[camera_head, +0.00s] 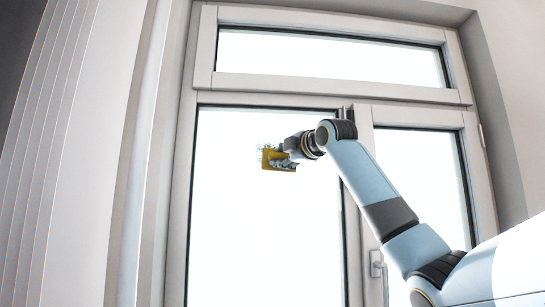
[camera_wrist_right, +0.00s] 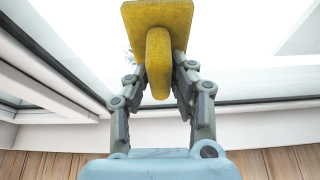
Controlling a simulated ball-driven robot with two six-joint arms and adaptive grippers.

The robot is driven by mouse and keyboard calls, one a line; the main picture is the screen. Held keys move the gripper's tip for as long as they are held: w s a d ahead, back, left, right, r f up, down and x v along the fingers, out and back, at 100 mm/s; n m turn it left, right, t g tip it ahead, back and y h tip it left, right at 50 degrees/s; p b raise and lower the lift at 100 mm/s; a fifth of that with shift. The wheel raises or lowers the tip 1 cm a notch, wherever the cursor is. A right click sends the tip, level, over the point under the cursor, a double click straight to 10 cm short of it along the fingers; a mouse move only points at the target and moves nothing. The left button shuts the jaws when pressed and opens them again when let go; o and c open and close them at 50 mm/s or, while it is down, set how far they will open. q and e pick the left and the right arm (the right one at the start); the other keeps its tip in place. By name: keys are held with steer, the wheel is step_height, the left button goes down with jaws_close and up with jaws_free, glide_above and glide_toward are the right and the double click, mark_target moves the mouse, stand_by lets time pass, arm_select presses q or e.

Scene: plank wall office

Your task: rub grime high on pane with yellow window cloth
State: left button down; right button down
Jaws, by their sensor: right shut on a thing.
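The yellow window cloth (camera_head: 271,158) is up at the large left pane (camera_head: 262,230) in the head view, over a patch of bluish-grey grime (camera_head: 263,148). Some grime shows around its upper and left edges; the part behind it is hidden. My right gripper (camera_head: 289,160) is shut on the cloth. In the right wrist view the cloth (camera_wrist_right: 157,22) has a flat plate and a thick ridge, and the fingers of my right gripper (camera_wrist_right: 158,85) close on the ridge from both sides. A little grime (camera_wrist_right: 129,56) shows left of it. I cannot tell whether the cloth touches the glass. My left gripper is not in view.
A window frame (camera_head: 335,94) surrounds the panes, with a top pane (camera_head: 330,57) above and a narrower right pane (camera_head: 420,165). A window handle (camera_head: 377,265) juts out at the lower middle. Pale vertical slats (camera_head: 45,150) stand at the left. The lower left pane is clear.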

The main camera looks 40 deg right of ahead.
steer(key=shift+s+d, duration=1.25)
steer(key=shift+d, duration=0.85)
steer(key=shift+w+a+r, duration=1.4)
steer(key=shift+w+a, duration=1.65)
steer(key=shift+a, duration=1.95)
steer(key=shift+s+d, duration=3)
steer(key=shift+d, duration=1.85)
steer(key=shift+w+a, duration=1.05)
steer(key=shift+a, duration=0.6)
steer(key=shift+w+a, duration=1)
steer(key=shift+a, duration=0.6)
steer(key=shift+w+a, duration=1.05)
steer(key=shift+a, duration=0.6)
steer(key=shift+s, duration=0.1)
steer(key=shift+s+a+f, duration=0.1)
steer(key=shift+s+a, duration=0.4)
steer(key=shift+s, duration=0.3)
steer(key=shift+s+a+r, duration=0.1)
steer(key=shift+s+a, duration=0.35)
steer(key=shift+s, duration=0.35)
steer(key=shift+s+a+f, duration=0.1)
steer(key=shift+s+a, duration=0.4)
steer(key=shift+s, duration=0.3)
